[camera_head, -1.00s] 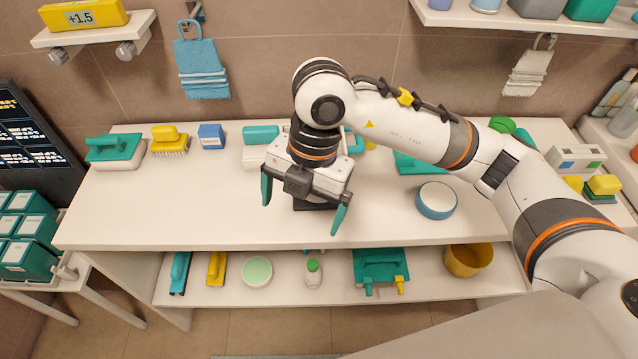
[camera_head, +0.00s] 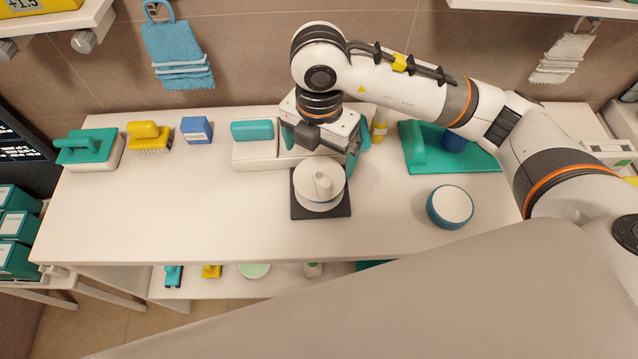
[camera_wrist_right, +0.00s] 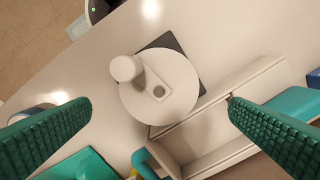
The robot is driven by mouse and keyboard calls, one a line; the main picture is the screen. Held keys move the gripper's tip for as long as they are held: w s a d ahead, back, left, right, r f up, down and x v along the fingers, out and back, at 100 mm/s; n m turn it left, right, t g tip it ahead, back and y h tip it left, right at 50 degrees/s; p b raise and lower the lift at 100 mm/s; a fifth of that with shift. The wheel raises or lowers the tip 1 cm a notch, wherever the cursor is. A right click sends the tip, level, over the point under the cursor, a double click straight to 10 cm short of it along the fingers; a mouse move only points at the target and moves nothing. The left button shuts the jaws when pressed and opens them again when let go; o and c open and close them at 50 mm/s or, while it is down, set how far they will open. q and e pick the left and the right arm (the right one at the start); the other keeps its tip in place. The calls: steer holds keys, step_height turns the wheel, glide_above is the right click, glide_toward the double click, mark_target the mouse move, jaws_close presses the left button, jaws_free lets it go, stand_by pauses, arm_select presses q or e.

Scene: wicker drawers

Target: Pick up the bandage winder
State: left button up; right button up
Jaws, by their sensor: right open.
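The bandage winder (camera_head: 320,190) is a white round drum with a short upright knob, on a dark square base on the white counter. In the right wrist view the winder (camera_wrist_right: 165,95) shows from above, with its knob left of the drum's middle. My right gripper (camera_head: 320,150) is just behind the winder in the head view, pointing down. Its teal fingers are wide apart and empty. In the wrist view the fingers (camera_wrist_right: 160,108) lie to either side of the winder, apart from it. My left gripper is not in view.
A white box with a teal handle (camera_head: 252,131) stands close behind the winder. A teal tray (camera_head: 470,160) and a blue-rimmed round tub (camera_head: 450,206) are at right. A blue box (camera_head: 197,130), yellow brush (camera_head: 150,137) and teal-topped block (camera_head: 88,150) are at left. The counter's front left is clear.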

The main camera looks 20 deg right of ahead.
mark_target(319, 176)
steer(key=shift+f, duration=0.95)
step_height(319, 176, down, 5)
steer(key=shift+s+r+p, duration=0.1)
steer(key=shift+s+p, duration=0.05)
steer(key=shift+p, duration=0.75)
steer(key=shift+f, duration=0.4)
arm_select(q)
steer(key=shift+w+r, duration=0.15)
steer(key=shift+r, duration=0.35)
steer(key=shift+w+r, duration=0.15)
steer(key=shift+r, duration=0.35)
arm_select(e)
steer(key=shift+c, duration=0.6)
steer(key=c, duration=1.5)
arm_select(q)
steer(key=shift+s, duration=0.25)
arm_select(e)
steer(key=shift+r, duration=0.1)
steer(key=shift+c, duration=1.1)
